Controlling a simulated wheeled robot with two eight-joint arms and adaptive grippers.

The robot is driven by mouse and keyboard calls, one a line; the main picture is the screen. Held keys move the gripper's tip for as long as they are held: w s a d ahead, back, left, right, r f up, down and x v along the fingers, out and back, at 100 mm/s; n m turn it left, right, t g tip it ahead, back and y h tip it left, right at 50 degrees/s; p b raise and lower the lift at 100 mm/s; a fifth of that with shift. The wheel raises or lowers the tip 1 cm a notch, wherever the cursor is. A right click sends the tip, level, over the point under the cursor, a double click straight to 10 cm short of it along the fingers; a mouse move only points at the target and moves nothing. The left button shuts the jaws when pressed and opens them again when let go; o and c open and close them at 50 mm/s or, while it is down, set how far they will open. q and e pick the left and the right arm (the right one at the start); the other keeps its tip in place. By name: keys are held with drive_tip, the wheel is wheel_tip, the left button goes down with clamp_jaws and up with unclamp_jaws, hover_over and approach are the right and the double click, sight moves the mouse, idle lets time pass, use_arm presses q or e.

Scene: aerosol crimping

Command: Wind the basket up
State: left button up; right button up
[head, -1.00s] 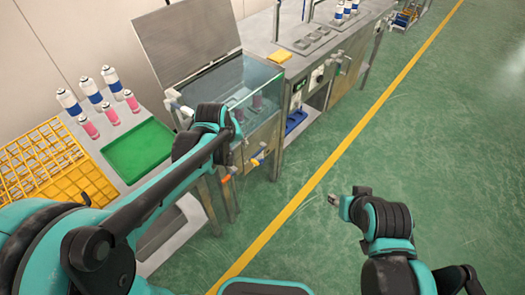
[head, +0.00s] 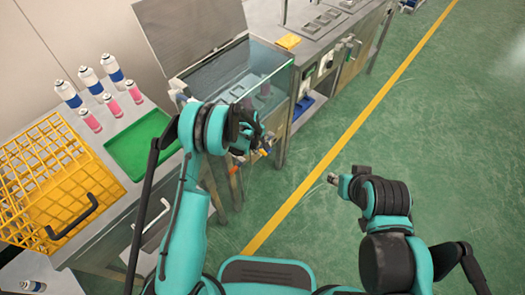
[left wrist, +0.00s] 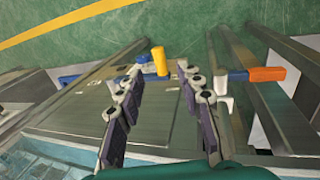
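The glass-walled tank (head: 235,75) stands at the back middle with its grey lid (head: 190,32) raised. Grey shapes and something pink show dimly inside it; I cannot make out the basket clearly. My left gripper (head: 258,140) is in front of the tank's front face. A yellow-ended fitting (left wrist: 160,62) with a blue part lies just beyond the fingertips. A blue and orange handle (left wrist: 258,75) is to their right. My right gripper (head: 334,179) is over open floor, its fingers too small to judge.
A yellow wire crate (head: 50,165) with a black handle and a green tray (head: 140,147) lie on the left bench. Several white-blue cans (head: 88,77) and pink cans stand behind them. The green floor (head: 420,130) at right is clear.

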sight(263, 152)
use_arm(q)
drive_tip(key=b+x, duration=0.1)
drive_tip(key=x, duration=0.4)
drive_tip(key=shift+w+f+b, duration=0.15)
drive_tip(key=shift+f+b, duration=0.15)
drive_tip(key=shift+b, duration=0.1)
clamp_jaws()
